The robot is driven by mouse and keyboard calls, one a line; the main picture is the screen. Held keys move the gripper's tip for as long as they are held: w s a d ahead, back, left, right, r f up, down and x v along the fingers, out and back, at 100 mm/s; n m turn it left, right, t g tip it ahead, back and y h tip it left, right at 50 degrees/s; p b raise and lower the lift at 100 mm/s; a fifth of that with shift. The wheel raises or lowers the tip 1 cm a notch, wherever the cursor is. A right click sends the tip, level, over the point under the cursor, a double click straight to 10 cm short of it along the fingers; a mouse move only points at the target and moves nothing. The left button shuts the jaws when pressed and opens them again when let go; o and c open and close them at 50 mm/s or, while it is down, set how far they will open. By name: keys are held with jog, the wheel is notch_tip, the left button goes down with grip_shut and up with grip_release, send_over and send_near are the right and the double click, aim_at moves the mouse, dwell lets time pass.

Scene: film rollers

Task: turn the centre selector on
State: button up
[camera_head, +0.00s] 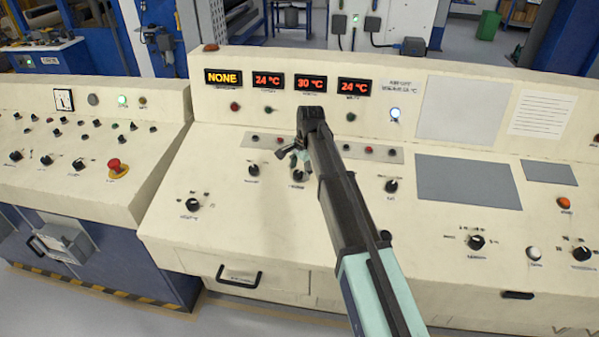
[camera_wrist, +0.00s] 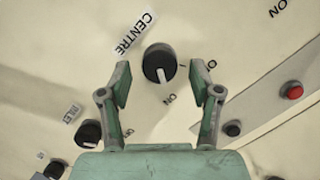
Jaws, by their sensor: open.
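The centre selector is a round black knob with a white pointer mark, labelled CENTRE. It shows in the wrist view (camera_wrist: 156,60), where its mark points down toward the lettering ON. Another letter, O, shows to its right, partly covered by a finger. In the head view the centre selector (camera_head: 298,176) sits on the sloped cream panel, partly hidden by my gripper (camera_head: 295,155). In the wrist view my gripper (camera_wrist: 161,88) is open, its green-padded fingers apart on either side of the knob's lower part. Nothing is held. Contact with the knob cannot be told.
Similar black selectors stand to the left (camera_head: 253,169) and right (camera_head: 391,186). A strip with red buttons (camera_head: 370,150) lies just above. Displays (camera_head: 310,83) read NONE, 24, 30 and 24 °C. A red emergency button (camera_head: 116,167) is on the left desk. Grey plates (camera_head: 467,181) lie right.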

notch_tip(320, 180, up, 11)
jog(key=s+d, duration=0.1)
jog(key=shift+d, duration=0.3)
jog(key=shift+f, duration=0.1)
